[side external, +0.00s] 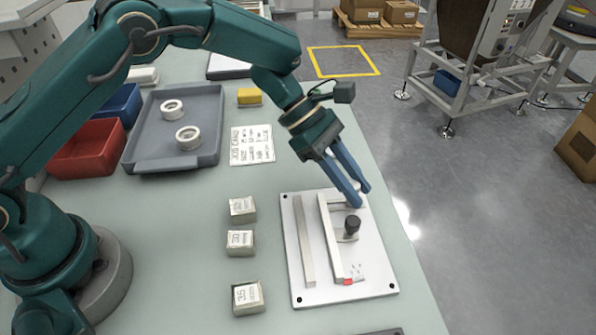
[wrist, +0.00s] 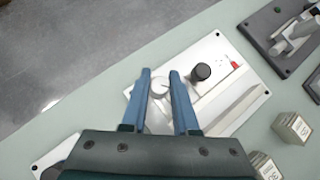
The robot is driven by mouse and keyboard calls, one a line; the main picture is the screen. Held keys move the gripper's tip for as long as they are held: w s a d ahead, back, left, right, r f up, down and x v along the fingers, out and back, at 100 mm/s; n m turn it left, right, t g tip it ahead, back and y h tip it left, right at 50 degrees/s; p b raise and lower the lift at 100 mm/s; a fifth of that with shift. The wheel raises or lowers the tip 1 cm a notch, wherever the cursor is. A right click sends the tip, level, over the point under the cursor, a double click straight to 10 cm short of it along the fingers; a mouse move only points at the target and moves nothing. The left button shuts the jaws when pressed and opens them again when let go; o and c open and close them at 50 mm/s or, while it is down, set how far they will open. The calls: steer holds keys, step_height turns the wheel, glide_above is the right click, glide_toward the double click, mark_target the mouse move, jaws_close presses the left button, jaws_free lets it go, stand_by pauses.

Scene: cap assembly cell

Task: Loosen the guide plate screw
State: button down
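The fixture is a white base plate (side external: 375,270) with two pale bars, a fixed-looking left bar (side external: 304,240) and a right bar (side external: 329,238). A black knob (side external: 351,225) stands upright beside the right bar; it also shows in the wrist view (wrist: 201,72). My gripper (side external: 361,198) is low over the far end of the plate, behind the knob. In the wrist view my gripper (wrist: 160,73) has its fingers apart, with a pale round disc (wrist: 160,86) seen between them. The knob is outside the fingers, to their right. I cannot tell whether the fingers touch the disc.
Several labelled blocks (side external: 240,243) stand left of the plate. A grey tray (side external: 207,150) with two white rings, a red bin (side external: 85,150), a blue bin (side external: 122,104) and a yellow block (side external: 249,96) lie farther back. The table's edge runs close right of the plate.

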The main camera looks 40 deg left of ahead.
mark_target(355, 185)
steer(key=shift+n, duration=0.3)
steer(key=n+t+y, duration=0.1)
steer(key=n+t, duration=0.2)
steer(key=n, duration=0.1)
steer(key=shift+s, duration=0.1)
steer(key=shift+n+t+y, duration=0.9)
steer(key=shift+n+t, duration=0.5)
steer(key=shift+n, duration=0.5)
steer(key=shift+n+y, duration=0.3)
steer(key=shift+n, duration=0.1)
steer(key=c, duration=0.7)
jaws_free()
steer(key=shift+v, duration=2.5)
